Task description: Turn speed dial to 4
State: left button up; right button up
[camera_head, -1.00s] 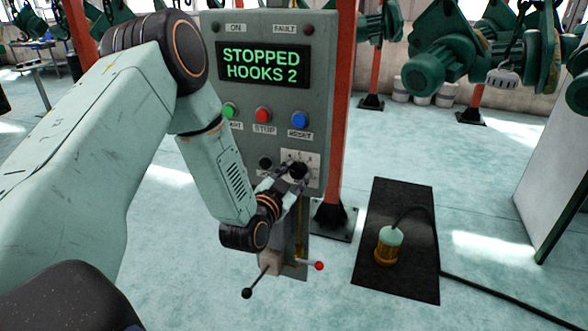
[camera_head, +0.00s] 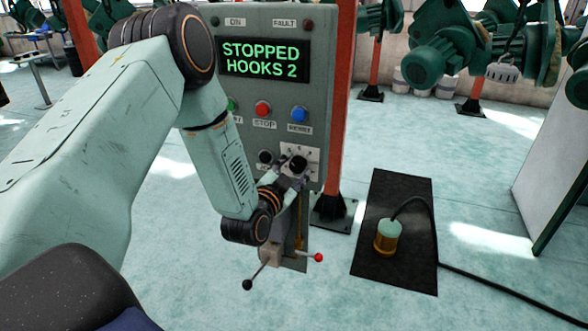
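The grey control panel (camera_head: 318,110) stands upright in the middle, with a lit screen (camera_head: 264,60) reading "STOPPED HOOKS 2". The speed dial is a black knob (camera_head: 298,164) on a white marked plate (camera_head: 314,158) at the panel's lower right. Its pointer and numbers are too small to read. My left gripper (camera_head: 287,176) is just below and left of the knob, its fingers spread apart; whether they touch the knob I cannot tell. Part of the plate is hidden behind the fingers. My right gripper does not show.
A smaller black knob (camera_head: 265,157) sits left of the dial. Green, red (camera_head: 262,108) and blue (camera_head: 299,114) buttons are above. Below are levers with black (camera_head: 247,285) and red (camera_head: 319,257) balls. A pendant (camera_head: 387,238) stands on a black mat (camera_head: 405,190).

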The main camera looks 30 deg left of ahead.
pick_arm(q)
jog(key=shift+o, duration=1)
jog(key=s+d, duration=0.2)
jog(key=s, duration=0.9)
jog(key=shift+s+r, duration=0.35)
jog(key=shift+s, duration=0.05)
jog(key=shift+w, duration=0.1)
jog(key=w, duration=0.4)
jog(key=w+a, duration=0.1)
jog(key=w, duration=0.2)
jog(key=w+a, duration=0.1)
jog(key=w, duration=0.3)
jog(key=shift+w+f, duration=0.35)
jog(key=shift+s, duration=0.1)
